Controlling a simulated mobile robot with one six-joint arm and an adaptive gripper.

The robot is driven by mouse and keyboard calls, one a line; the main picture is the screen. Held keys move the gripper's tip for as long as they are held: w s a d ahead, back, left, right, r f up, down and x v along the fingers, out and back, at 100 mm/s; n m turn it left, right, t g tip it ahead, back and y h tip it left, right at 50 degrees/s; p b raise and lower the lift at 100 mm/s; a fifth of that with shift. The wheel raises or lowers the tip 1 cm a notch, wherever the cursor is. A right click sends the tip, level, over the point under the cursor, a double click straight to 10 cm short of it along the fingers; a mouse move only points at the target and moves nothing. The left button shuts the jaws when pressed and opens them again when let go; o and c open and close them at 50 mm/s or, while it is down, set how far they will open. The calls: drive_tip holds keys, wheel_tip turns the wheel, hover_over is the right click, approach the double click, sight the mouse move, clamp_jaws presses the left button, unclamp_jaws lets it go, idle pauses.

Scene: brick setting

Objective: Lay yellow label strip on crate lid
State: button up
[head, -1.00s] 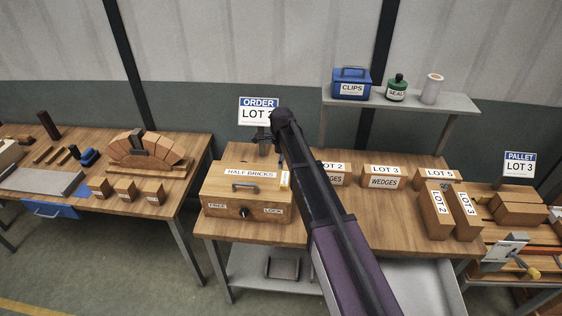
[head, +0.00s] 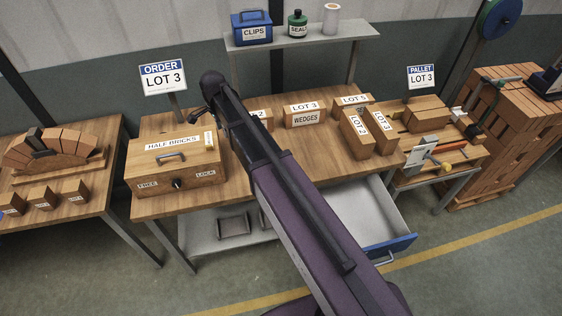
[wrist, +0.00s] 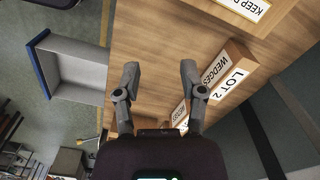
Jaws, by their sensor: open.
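The HALF BRICKS crate (head: 152,182) stands on the wooden bench, its lid shut, with a handle and a front knob between FREE and LOCK. A pale yellowish strip (head: 210,141) lies near the right end of its lid. In the wrist view, a yellow-edged strip (wrist: 244,6) reading KEEP D, cut off by the frame, lies on a wooden box top. My gripper (wrist: 159,72) is open and empty above bare bench top, below that box in the wrist view. In the head view it is mostly hidden behind my arm.
Wedge boxes (head: 304,115) stand at the bench's back, right of the crate. Lot blocks (head: 356,132) stand farther right. An ORDER LOT 3 sign (head: 163,78) rises behind the crate. A shelf (head: 290,37) spans above. A blue-fronted drawer (head: 390,246) juts out below the bench.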

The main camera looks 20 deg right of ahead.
drive_tip(key=s+d+n, duration=1.3)
drive_tip(key=s+d, duration=0.2)
drive_tip(key=s, duration=0.5)
drive_tip(key=shift+d+n, duration=0.25)
drive_tip(key=shift+n, duration=0.15)
drive_tip(key=shift+f, duration=0.15)
wheel_tip(320, 180, down, 11)
drive_tip(key=b, duration=1.1)
